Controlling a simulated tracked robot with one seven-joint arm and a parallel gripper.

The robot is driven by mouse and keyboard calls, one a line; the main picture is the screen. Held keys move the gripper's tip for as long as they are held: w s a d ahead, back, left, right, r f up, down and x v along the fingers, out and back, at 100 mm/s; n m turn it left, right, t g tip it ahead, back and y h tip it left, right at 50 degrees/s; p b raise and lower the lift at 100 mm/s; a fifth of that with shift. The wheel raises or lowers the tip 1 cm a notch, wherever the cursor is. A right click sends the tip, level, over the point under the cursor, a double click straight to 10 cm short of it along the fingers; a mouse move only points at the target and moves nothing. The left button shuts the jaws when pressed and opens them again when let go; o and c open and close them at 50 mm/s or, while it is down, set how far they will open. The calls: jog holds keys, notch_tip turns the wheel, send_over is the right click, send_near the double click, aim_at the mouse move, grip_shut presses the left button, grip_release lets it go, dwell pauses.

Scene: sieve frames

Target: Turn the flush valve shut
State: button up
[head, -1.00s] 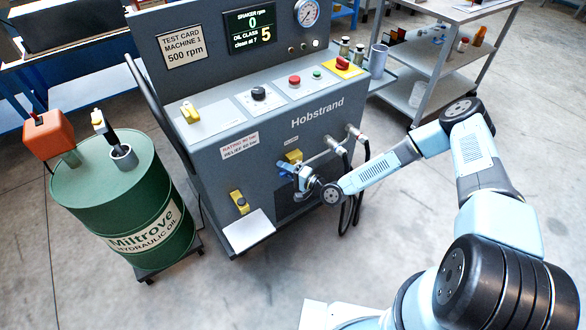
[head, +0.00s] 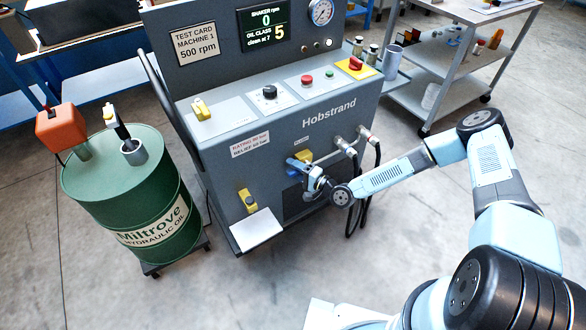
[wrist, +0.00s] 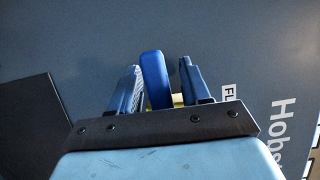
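The flush valve (head: 304,156) is a small yellow fitting on the lower front of the grey machine, partly hidden by my gripper. In the wrist view its blue lever (wrist: 155,80) stands up between my two fingers, with yellow showing behind its base. My gripper (head: 293,164) reaches the valve from the front right. In the wrist view my gripper (wrist: 160,68) is open around the lever. A clear gap shows on the right of the lever and a narrower one on the left. Whether the left finger touches it is hard to tell.
The machine (head: 270,115) carries switches and a display on top. Hose fittings (head: 352,146) with black hoses stand just right of the valve. A second yellow valve (head: 247,199) and a white tray (head: 255,231) are lower left. A green oil drum (head: 130,200) stands further left.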

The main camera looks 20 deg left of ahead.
jog(key=v, duration=1.4)
dwell(0.4)
